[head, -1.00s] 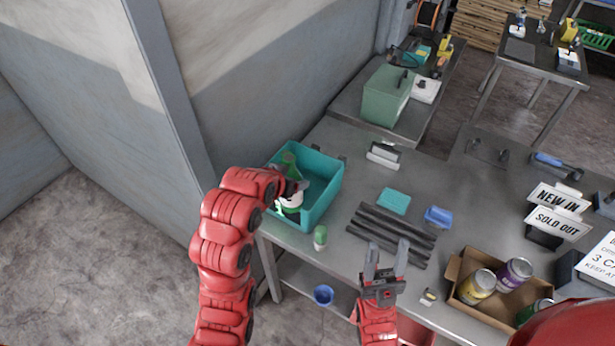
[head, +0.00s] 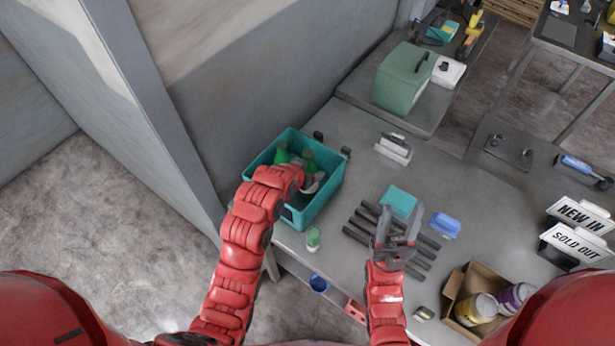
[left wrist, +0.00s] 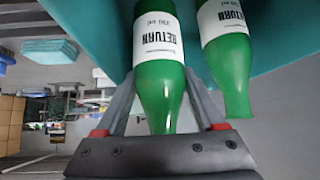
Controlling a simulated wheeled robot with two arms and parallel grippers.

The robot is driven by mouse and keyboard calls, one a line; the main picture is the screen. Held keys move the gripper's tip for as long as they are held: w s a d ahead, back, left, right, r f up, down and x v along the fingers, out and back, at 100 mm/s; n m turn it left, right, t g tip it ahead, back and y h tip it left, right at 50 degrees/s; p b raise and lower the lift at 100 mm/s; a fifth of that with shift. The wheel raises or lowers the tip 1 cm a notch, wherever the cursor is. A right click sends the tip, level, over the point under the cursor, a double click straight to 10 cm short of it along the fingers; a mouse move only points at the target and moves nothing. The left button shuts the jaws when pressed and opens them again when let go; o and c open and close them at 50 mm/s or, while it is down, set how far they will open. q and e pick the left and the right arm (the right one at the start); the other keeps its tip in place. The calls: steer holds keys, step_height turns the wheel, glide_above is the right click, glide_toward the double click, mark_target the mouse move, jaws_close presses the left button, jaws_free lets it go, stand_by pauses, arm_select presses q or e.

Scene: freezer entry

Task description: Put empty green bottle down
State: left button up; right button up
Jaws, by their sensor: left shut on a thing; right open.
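A teal crate (head: 322,207) stands at the table's left end. A green bottle (left wrist: 160,85) with a white RETURN label is between the fingers of my left gripper (left wrist: 158,118), which is shut on it. In the head view my left gripper (head: 306,184) is over the crate, and the held bottle (head: 309,160) is inside the walls, partly hidden. A second green bottle (head: 282,153) is in the crate beside it and also shows in the left wrist view (left wrist: 232,75). I cannot tell whether the held bottle touches the crate floor. My right gripper (head: 397,212) is open and empty above dark bars.
A small green-and-white bottle (head: 313,238) stands in front of the crate. Dark bars (head: 362,233), a teal block (head: 399,201) and a blue tray (head: 445,225) lie to the right. A cardboard box (head: 463,288) holds cans. A wall (head: 250,80) rises behind the crate.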

arm_select(q)
step_height(320, 180, down, 3)
steer(key=shift+r, duration=0.1)
steer(key=shift+f, duration=0.25)
steer(key=shift+r, duration=0.1)
steer(key=o, duration=1)
steer(key=shift+b, duration=0.3)
steer(key=shift+o, duration=0.2)
